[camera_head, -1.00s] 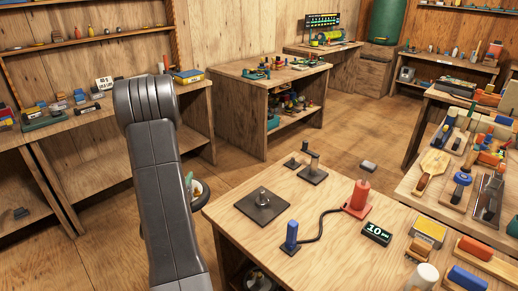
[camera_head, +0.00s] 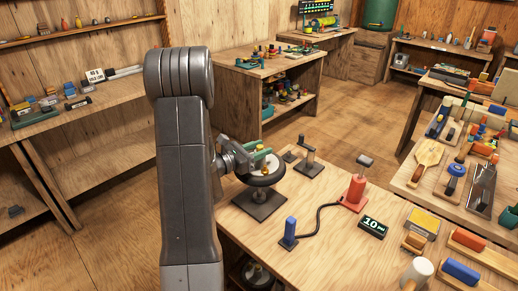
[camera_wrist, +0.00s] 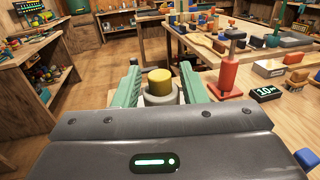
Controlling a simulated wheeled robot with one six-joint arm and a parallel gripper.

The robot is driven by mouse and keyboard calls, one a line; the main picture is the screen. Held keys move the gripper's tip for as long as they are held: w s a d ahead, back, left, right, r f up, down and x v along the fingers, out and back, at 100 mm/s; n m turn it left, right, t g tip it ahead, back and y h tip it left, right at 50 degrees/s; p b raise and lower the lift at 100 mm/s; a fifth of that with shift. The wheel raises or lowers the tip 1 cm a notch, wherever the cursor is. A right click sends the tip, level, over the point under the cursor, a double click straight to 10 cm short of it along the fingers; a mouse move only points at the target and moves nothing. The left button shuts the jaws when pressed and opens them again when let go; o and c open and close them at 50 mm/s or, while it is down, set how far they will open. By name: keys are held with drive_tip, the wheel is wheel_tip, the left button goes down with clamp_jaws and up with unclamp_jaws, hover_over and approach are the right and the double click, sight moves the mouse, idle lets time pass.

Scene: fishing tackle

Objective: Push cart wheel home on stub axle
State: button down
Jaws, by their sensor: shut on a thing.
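In the head view a wheel with a dark tyre (camera_head: 259,176) hangs above the square black plate (camera_head: 252,207) on the near table. The stub axle (camera_head: 266,211) stands upright on this plate, just under the wheel. My gripper (camera_head: 258,158) has green fingers and is shut on the wheel's hub. In the wrist view the green fingers stand on both sides of the pale hub with its yellow cap (camera_wrist: 159,82). The wheel looks roughly level. My wrist hides most of the tyre there, and I cannot tell whether the hub touches the axle tip.
Right of the plate are a blue post (camera_head: 290,231), a black hose, a red pump (camera_head: 355,190) and a display reading 10 (camera_head: 373,227). Two dark stands (camera_head: 308,163) are behind. Brushes and a mallet (camera_head: 417,274) crowd the right; the table's front middle is clear.

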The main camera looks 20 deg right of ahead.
sight(259, 163)
drive_tip(key=shift+a+b, duration=0.1)
drive_tip(key=shift+b, duration=0.25)
wheel_tip(259, 163, down, 6)
drive_tip(key=b, duration=0.5)
drive_tip(key=shift+r, duration=0.15)
drive_tip(key=shift+b, duration=0.85)
idle(1.4)
drive_tip(key=shift+f+b, duration=2.55)
drive_tip(key=shift+f, duration=0.3)
drive_tip(key=c, duration=0.8)
unclamp_jaws()
drive_tip(key=s+a, duration=0.2)
drive_tip(key=a, duration=1.1)
drive_tip(key=shift+s+a+b, duration=0.15)
drive_tip(key=shift+a+b, duration=0.2)
drive_tip(key=shift+b, duration=0.05)
